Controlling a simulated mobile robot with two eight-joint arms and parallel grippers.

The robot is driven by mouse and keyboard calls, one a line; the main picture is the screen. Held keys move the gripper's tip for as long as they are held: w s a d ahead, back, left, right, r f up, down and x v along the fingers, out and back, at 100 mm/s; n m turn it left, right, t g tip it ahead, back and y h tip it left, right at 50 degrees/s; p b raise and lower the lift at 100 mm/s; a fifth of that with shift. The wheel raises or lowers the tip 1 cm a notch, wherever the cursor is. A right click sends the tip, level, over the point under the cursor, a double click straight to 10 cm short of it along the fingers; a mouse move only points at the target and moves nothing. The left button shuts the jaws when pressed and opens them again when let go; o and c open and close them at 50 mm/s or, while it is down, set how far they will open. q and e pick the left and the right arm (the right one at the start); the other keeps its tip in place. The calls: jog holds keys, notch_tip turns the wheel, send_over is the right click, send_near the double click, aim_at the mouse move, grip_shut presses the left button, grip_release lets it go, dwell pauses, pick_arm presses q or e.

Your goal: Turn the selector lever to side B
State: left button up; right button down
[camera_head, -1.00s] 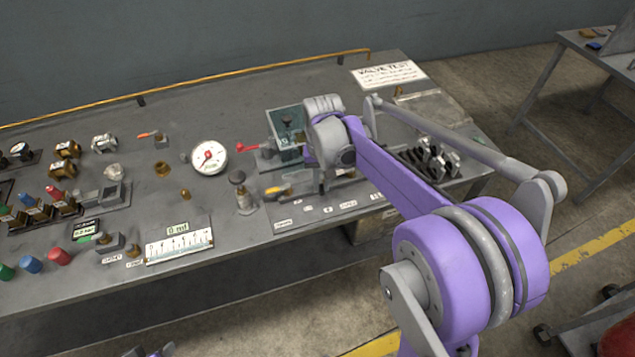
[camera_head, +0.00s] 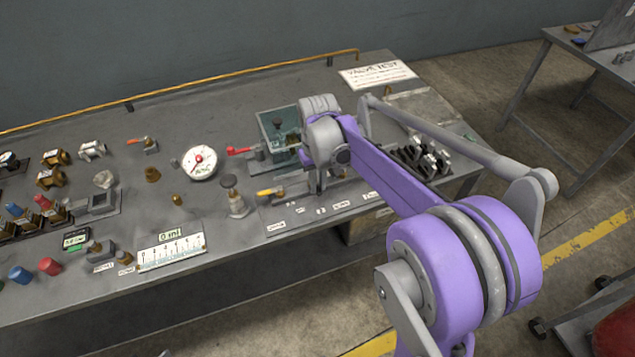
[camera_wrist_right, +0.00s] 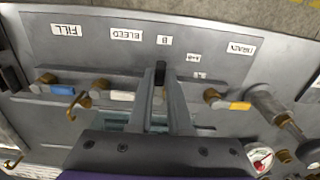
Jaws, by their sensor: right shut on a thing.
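My right gripper (camera_wrist_right: 160,72) is shut on the dark tip of the selector lever (camera_wrist_right: 159,78). The lever shows only as a small dark piece between the fingertips; its base and pivot are hidden by the gripper. The fingertips lie close to the white B label (camera_wrist_right: 163,40) in the wrist view, with the A+B label (camera_wrist_right: 193,58) and a smaller label (camera_wrist_right: 199,76) off to the right. In the head view the right gripper (camera_head: 319,185) is over the front of the valve panel, largely hidden behind its own wrist. My left gripper is not recognisable in either view.
A blue-handled valve (camera_wrist_right: 62,89), a brass hook-like handle (camera_wrist_right: 76,104) and a yellow-handled valve (camera_wrist_right: 238,105) flank the fingers. A green-grey tank (camera_head: 278,130), a red lever (camera_head: 238,150) and a round gauge (camera_head: 199,162) stand nearby. Dark fittings (camera_head: 425,157) lie right of the wrist.

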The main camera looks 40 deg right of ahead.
aim_at(318, 189)
jog(key=c, duration=0.8)
grip_release()
jog(key=shift+c, duration=0.2)
notch_tip(318, 189, up, 11)
jog(key=shift+p, duration=0.35)
jog(key=shift+f, duration=0.1)
